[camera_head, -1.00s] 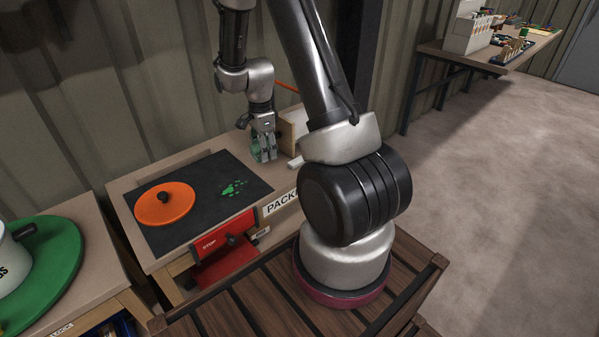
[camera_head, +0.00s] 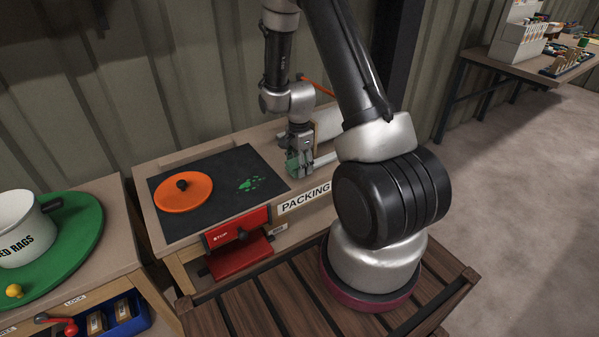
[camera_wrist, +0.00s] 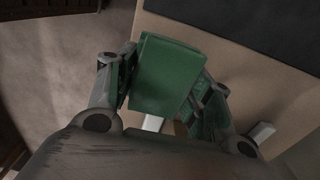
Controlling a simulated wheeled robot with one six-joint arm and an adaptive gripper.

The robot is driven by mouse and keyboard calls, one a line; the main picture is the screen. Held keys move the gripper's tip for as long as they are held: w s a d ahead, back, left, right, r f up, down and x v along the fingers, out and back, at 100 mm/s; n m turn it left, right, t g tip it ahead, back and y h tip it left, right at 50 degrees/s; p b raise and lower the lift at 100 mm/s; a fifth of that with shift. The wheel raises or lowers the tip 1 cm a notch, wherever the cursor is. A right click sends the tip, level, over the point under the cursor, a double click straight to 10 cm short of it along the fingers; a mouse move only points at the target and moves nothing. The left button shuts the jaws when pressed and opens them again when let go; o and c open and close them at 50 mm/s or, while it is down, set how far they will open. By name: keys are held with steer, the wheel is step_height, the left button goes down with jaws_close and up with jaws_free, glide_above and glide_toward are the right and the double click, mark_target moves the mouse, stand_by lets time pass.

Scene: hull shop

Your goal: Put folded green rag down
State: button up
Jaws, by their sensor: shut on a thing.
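My gripper (camera_head: 298,165) is shut on the folded green rag (camera_wrist: 167,75). In the wrist view the rag is a green block between the two fingers, over the edge of the tan bench top (camera_wrist: 215,48). In the head view only a small green part of the rag (camera_head: 291,160) shows beside the fingers, at the right end of the packing bench (camera_head: 272,128). I cannot tell whether the rag touches the bench top.
A dark mat (camera_head: 215,215) holds an orange lid (camera_head: 183,192) and a green splash (camera_head: 247,184). A red STOP box (camera_head: 236,228) is on the bench front. A white pot (camera_head: 25,228) stands on a green round mat (camera_head: 85,222) at left. Bare bench lies around my gripper.

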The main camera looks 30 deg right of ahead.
steer(key=shift+f, duration=1.6)
steer(key=shift+f, duration=0.25)
steer(key=o, duration=1.1)
steer(key=shift+f, duration=0.1)
step_height(320, 180, up, 14)
steer(key=shift+a+r, duration=0.1)
steer(key=shift+r, duration=0.05)
steer(key=s+a+r+n+t, duration=0.1)
steer(key=s+a+r+n, duration=0.1)
steer(key=s+r+n, duration=0.65)
steer(key=s+a+r+n+t, duration=0.2)
steer(key=s+r+n, duration=0.15)
steer(key=r, duration=0.95)
steer(key=s+r+n, duration=0.1)
steer(key=s+n, duration=0.1)
steer(key=s, duration=0.2)
steer(key=s+r+n, duration=0.1)
steer(key=s, duration=0.2)
steer(key=s+a+r+n+t, duration=0.1)
steer(key=s+r+n, duration=0.1)
steer(key=s, duration=0.2)
steer(key=shift+s+r+n, duration=0.1)
steer(key=shift+s+n, duration=0.2)
steer(key=shift+s, duration=0.05)
